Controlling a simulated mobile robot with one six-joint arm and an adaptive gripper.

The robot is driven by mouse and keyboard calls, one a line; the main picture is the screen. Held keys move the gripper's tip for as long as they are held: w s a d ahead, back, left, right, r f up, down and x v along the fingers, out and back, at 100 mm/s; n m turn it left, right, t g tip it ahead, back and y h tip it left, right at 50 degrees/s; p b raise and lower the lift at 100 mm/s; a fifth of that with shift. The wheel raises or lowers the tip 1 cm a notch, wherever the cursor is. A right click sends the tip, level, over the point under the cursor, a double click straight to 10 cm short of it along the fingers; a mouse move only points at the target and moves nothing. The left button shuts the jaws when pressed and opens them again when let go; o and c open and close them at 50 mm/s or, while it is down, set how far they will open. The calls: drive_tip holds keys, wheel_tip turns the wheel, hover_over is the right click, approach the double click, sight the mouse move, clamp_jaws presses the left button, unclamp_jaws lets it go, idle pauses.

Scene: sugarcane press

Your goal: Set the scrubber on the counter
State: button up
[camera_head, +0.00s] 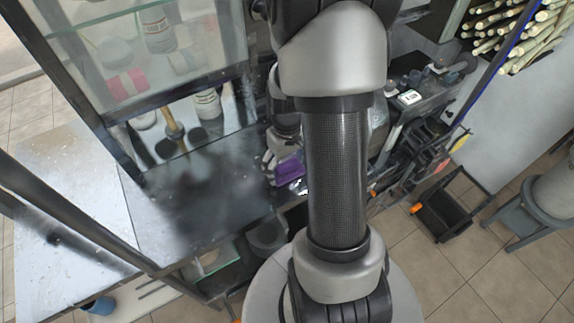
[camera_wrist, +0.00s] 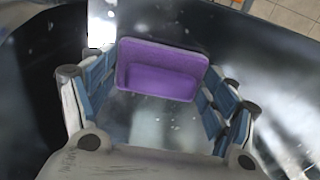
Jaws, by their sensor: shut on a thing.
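The scrubber (camera_wrist: 160,70) is a purple block with a raised grip, held between the fingers of my gripper (camera_wrist: 155,85) in the wrist view. The blue finger pads press toward its left and right sides. In the head view the scrubber (camera_head: 287,171) shows as a small purple patch beside my arm, at the right part of the dark metal counter (camera_head: 185,215). My gripper (camera_head: 283,160) is partly hidden behind my arm there. I cannot tell whether the scrubber touches the counter surface.
A glass case (camera_head: 150,50) with bottles and jars stands at the back of the counter. The counter's left and middle are mostly clear. The press machine (camera_head: 425,95) is on the right. A black bin (camera_head: 447,207) and a grey stool (camera_head: 525,200) stand on the tiled floor.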

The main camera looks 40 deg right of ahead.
sight(287, 165)
drive_tip(key=o, duration=1)
drive_tip(key=shift+o, duration=0.2)
wheel_tip(287, 165, up, 12)
drive_tip(key=p, duration=0.4)
drive_tip(key=a+r+n+t, duration=0.1)
drive_tip(key=a+r+t, duration=0.1)
drive_tip(key=a+r, duration=0.7)
drive_tip(key=s+a+r+n+t, duration=0.1)
drive_tip(key=s+a+r+t, duration=0.1)
drive_tip(key=s+a+r, duration=0.4)
drive_tip(key=s+a, duration=0.3)
drive_tip(key=a, duration=0.2)
drive_tip(key=shift+n+t, duration=0.3)
drive_tip(key=shift+a, duration=0.1)
wheel_tip(287, 165, down, 3)
drive_tip(key=b, duration=0.4)
drive_tip(key=shift+f, duration=0.2)
